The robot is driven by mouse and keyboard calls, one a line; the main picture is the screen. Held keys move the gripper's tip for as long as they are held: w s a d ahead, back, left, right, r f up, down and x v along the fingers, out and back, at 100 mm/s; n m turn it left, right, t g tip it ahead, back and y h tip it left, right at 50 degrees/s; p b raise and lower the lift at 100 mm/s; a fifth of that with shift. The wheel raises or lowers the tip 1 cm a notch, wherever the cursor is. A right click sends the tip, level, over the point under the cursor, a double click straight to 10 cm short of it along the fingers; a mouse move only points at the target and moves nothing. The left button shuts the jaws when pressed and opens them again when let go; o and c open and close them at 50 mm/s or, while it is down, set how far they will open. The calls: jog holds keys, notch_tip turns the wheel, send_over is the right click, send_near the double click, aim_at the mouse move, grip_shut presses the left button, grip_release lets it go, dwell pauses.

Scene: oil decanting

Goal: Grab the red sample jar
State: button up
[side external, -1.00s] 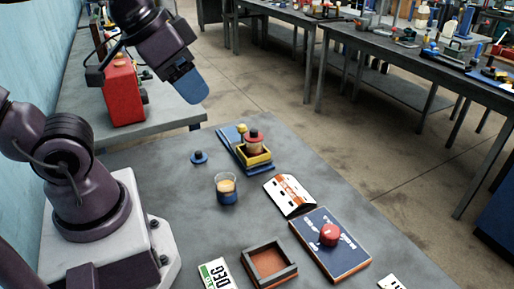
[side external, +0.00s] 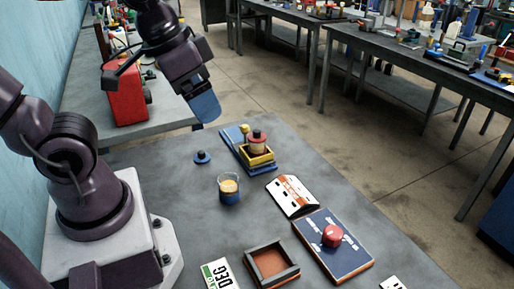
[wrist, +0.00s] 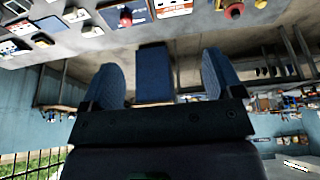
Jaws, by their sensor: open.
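A short red cylinder (side external: 331,236) stands on a flat dark blue box with white lettering (side external: 345,258), right of centre in the side view. A second candidate, a red-topped jar with a pale body (side external: 257,142), stands in a yellow-edged holder (side external: 258,158) on a blue base further back. I cannot tell which is the red sample jar. Both red tops seem to show near the top of the wrist view. My gripper (side external: 206,108) is in the air, back left of both and apart from them. Its blue fingers (wrist: 160,72) are spread; a blue block-like shape shows between them.
A glass beaker with amber and blue contents (side external: 229,190) stands mid-table. A dark knob (side external: 202,157) is behind it. An orange-white box (side external: 292,196), an open square tray (side external: 271,265) and a plate with letters (side external: 219,274) lie nearby. The table between the beaker and tray is clear.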

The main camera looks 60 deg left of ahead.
jog(key=a+f+m+g+y, duration=0.6)
jog(key=a+f+g+y, duration=0.2)
jog(key=a+f, duration=0.45)
jog(key=m+t+y, duration=0.4)
jog(key=m+t, duration=1.3)
jog(key=m, duration=0.4)
send_over(255, 136)
jog(key=v, duration=0.2)
notch_tip(255, 136, down, 5)
notch_tip(255, 136, down, 6)
jog(key=shift+w+f, duration=0.15)
jog(key=shift+f, duration=0.05)
jog(key=shift+w+a+f+y, duration=0.2)
jog(key=shift+w+a+y, duration=0.1)
jog(key=shift+w+a, duration=0.7)
jog(key=shift+w, duration=0.1)
jog(key=c, duration=1.2)
